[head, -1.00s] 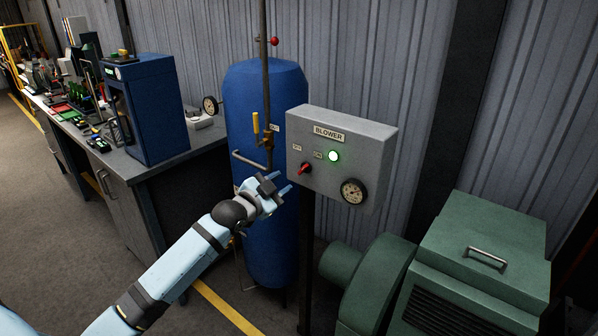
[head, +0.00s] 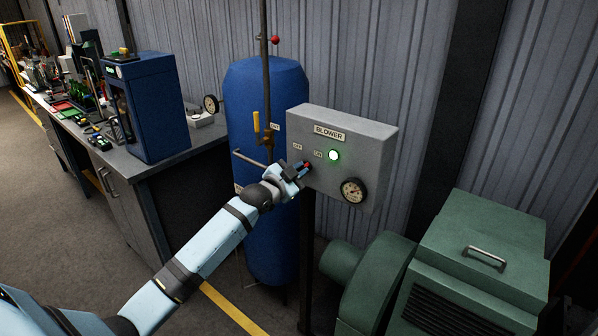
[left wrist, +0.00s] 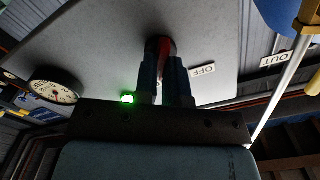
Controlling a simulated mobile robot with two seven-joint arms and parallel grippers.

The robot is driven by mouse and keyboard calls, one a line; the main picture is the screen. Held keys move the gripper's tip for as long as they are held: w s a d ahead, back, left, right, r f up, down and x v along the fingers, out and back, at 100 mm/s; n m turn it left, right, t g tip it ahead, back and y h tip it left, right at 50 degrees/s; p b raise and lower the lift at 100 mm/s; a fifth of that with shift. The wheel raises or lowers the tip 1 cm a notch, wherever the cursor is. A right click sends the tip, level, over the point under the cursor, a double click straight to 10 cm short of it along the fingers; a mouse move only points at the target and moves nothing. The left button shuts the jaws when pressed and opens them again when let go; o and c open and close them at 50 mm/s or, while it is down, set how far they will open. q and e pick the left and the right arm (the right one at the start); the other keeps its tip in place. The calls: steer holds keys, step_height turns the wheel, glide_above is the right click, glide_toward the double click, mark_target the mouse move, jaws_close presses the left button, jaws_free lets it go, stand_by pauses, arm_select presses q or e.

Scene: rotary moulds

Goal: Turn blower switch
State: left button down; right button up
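The grey blower box (head: 345,160) carries a plate reading BLOWER, a lit green lamp (head: 333,155), and a red switch (head: 308,165) beside OFF and ON labels. My left gripper (head: 303,170) is at the switch. In the left wrist view, the two blue fingers (left wrist: 164,72) stand close together on either side of the red switch (left wrist: 163,46) and appear shut on it. The OFF label (left wrist: 203,69) and the lit lamp (left wrist: 127,99) lie on opposite sides of the fingers. The fingers hide part of the switch. My right gripper is not in view.
A round gauge (head: 353,190) sits low on the box. A blue tank (head: 262,220) with a pipe and yellow-handled valve (head: 257,122) stands just left. A green blower machine (head: 470,270) stands at lower right. A cluttered workbench (head: 165,163) is at the left.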

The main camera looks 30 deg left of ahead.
arm_select(q)
steer(key=shift+r+n+p, duration=0.1)
steer(key=shift+n+p, duration=0.2)
steer(key=shift+n, duration=0.1)
steer(key=n+p, duration=0.2)
steer(key=n, duration=0.1)
steer(key=shift+n+p, duration=0.3)
steer(key=shift+p, duration=0.05)
steer(key=shift+a+n+p, duration=0.2)
steer(key=shift+n+p, duration=1.6)
steer(key=shift+n, duration=3.4)
steer(key=c, duration=1.2)
jaws_free()
